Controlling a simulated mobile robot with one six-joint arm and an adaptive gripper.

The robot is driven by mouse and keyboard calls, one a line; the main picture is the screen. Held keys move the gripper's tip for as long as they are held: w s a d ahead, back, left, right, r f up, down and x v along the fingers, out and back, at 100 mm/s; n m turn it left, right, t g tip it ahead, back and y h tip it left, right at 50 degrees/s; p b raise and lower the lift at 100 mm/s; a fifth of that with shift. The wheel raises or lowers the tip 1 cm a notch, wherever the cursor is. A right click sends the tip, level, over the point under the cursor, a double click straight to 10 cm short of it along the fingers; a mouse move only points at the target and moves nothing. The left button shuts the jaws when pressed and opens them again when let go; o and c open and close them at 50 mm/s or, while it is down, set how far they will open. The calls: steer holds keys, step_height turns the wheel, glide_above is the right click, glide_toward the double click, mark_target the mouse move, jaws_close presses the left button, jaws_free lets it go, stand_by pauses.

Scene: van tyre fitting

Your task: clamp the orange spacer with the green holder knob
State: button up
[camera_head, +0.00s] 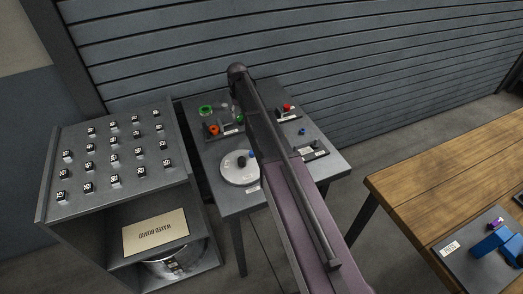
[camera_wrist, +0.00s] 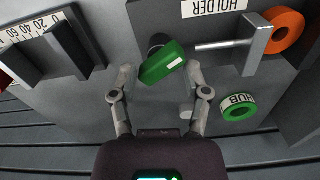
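The orange spacer (camera_wrist: 287,30) is a ring at the upper right of the wrist view, on the far side of an upright bracket (camera_wrist: 256,40) with a metal rod. It also shows in the head view (camera_head: 214,130). The green holder knob (camera_wrist: 162,64) is tilted between the fingers of my gripper (camera_wrist: 157,78), below the "HOLDER" label (camera_wrist: 216,7). The fingers stand apart, one on each side of the knob, with visible gaps. In the head view the knob (camera_head: 239,119) is small beside my arm, and my fingertips cannot be made out.
A green ring marked "HUB" (camera_wrist: 238,107) lies right of my gripper. A scale block with a dark lever (camera_wrist: 67,50) stands at the left. In the head view, a round plate (camera_head: 232,172) sits on the grey table, a labelled-peg cabinet (camera_head: 74,141) left, and a wooden bench (camera_head: 440,165) right.

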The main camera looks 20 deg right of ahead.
steer(key=n, duration=0.4)
steer(key=shift+a+n, duration=0.2)
steer(key=shift+n, duration=0.1)
steer(key=n, duration=0.5)
steer(key=shift+s, duration=0.1)
steer(key=n, duration=0.5)
steer(key=shift+s+a, duration=0.1)
steer(key=n, duration=0.5)
steer(key=shift+s, duration=0.1)
step_height(320, 180, up, 14)
steer(key=p, duration=1.4)
steer(key=s+f+m+b, duration=0.2)
steer(key=s+m, duration=0.7)
steer(key=s, duration=0.5)
steer(key=s+f+m+b, duration=0.3)
steer(key=s+m, duration=0.7)
steer(key=s, duration=0.5)
steer(key=shift+d+f, duration=0.25)
steer(key=shift+d, duration=0.2)
